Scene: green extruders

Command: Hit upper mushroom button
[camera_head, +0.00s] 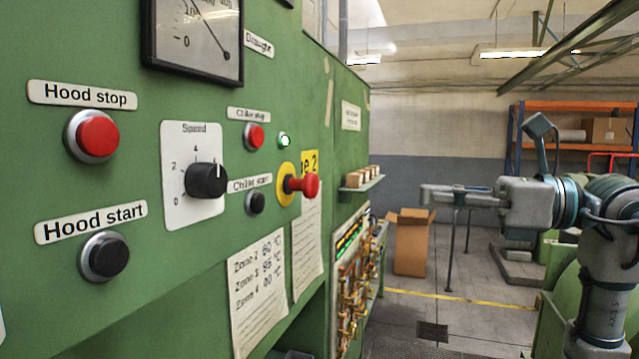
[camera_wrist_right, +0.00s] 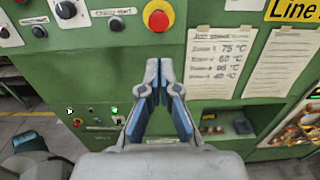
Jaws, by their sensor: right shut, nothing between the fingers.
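The red mushroom button (camera_head: 312,185) with a yellow collar sticks out from the green panel in the head view, right of the speed dial. It also shows in the wrist view (camera_wrist_right: 158,21), at the top centre above my fingertips. My right gripper (camera_head: 426,195) is shut and empty, pointing left toward the panel. In the head view it appears to the right of the button, with a visible gap. In the wrist view my right gripper (camera_wrist_right: 158,68) has its tips together, just below the button's image and apart from it. My left gripper is not in view.
The panel also carries a red hood stop button (camera_head: 98,135), a black hood start button (camera_head: 108,256) and a black speed dial (camera_head: 206,180). A small shelf (camera_head: 361,184) juts out farther along. A cardboard box (camera_head: 412,245) stands on the floor.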

